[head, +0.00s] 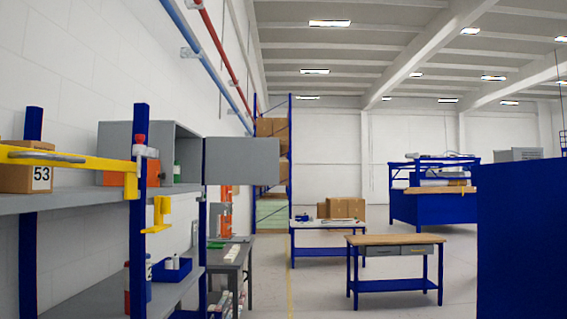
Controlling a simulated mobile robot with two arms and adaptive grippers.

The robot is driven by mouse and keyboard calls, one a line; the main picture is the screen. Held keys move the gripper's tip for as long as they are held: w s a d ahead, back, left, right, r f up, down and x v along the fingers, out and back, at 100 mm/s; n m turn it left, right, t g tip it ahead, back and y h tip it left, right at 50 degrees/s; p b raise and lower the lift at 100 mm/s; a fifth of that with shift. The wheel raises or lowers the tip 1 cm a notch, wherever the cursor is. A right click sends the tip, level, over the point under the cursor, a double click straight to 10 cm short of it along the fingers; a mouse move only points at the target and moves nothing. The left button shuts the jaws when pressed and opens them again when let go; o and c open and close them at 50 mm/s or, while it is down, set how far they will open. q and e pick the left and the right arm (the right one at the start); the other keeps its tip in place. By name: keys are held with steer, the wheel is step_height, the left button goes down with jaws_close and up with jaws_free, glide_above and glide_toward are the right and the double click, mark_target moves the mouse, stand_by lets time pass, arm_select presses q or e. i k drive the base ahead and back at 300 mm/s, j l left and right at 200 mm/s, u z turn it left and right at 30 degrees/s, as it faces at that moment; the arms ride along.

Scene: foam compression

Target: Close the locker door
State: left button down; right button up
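A grey locker (134,133) stands on the upper shelf at the left in the head view. Its front is open. Its flat grey door (242,161) stands swung out to the right of the opening. A small green item (177,172) shows in the opening. Part of the locker is hidden behind a blue post. Neither of my grippers is in view, so I cannot see where they are relative to the door.
The locker's shelf (85,199) has blue posts (138,220). A yellow bar clamp (75,160) and a box marked 53 (40,179) are in front at left. A wooden-topped workbench (394,239) and a tall blue panel (520,205) stand to the right. Open floor lies between.

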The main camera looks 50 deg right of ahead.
mark_target(229, 161)
steer(key=i+l+z, duration=0.1)
steer(key=z, duration=0.3)
steer(key=i+l+z, duration=0.1)
steer(key=z, duration=0.3)
steer(key=i+l+z, duration=0.15)
steer(key=z, duration=0.3)
steer(key=i+z, duration=0.1)
steer(key=z, duration=0.3)
steer(key=i, duration=4.9)
steer(key=i+u, duration=0.35)
steer(key=u, duration=0.15)
steer(key=i+l+u, duration=0.2)
steer(key=u, duration=0.25)
steer(key=i+l+u, duration=0.3)
steer(key=u, duration=0.2)
steer(key=i+u, duration=0.1)
steer(key=u, duration=2.1)
